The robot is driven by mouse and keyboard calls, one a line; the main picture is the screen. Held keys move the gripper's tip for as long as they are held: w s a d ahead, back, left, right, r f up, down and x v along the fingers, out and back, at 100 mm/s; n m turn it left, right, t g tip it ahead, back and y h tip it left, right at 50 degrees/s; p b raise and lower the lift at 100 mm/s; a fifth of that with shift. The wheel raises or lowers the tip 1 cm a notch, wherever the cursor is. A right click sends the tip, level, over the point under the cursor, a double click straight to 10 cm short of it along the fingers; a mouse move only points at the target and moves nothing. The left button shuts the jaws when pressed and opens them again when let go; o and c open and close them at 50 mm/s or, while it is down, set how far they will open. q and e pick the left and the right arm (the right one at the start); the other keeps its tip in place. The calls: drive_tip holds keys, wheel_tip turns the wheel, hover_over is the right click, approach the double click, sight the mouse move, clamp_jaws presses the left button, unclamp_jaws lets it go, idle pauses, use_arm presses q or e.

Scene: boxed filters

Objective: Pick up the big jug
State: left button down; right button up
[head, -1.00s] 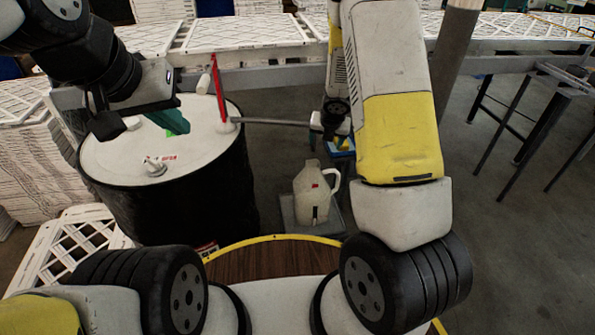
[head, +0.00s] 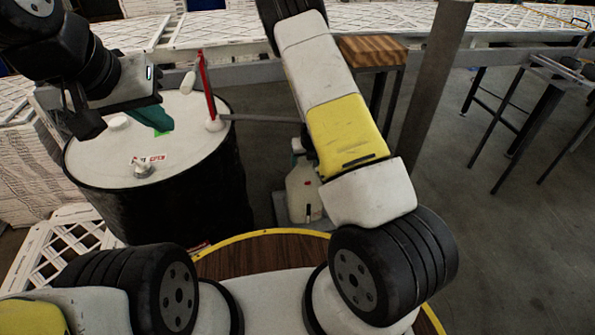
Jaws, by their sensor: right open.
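The big jug (head: 302,192) is pale and translucent with a small red mark. It stands upright on a low grey surface between the black drum and my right arm. My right forearm hides its right side, and its handle is not visible. A dark part of my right gripper (head: 309,142) shows beside the jug's top at the forearm's edge. The rest is hidden, so I cannot tell whether it touches the jug. It is open. My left gripper (head: 106,112) is over the drum's left side, far from the jug. Its jaw opening is unclear.
A black drum (head: 200,195) with a white top stands left of the jug. A wood-topped stool (head: 372,50) and a grey post (head: 428,95) stand behind.

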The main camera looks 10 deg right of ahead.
drive_tip(key=shift+c, duration=0.4)
clamp_jaws()
drive_tip(key=shift+w, duration=0.1)
drive_tip(key=shift+r, duration=0.15)
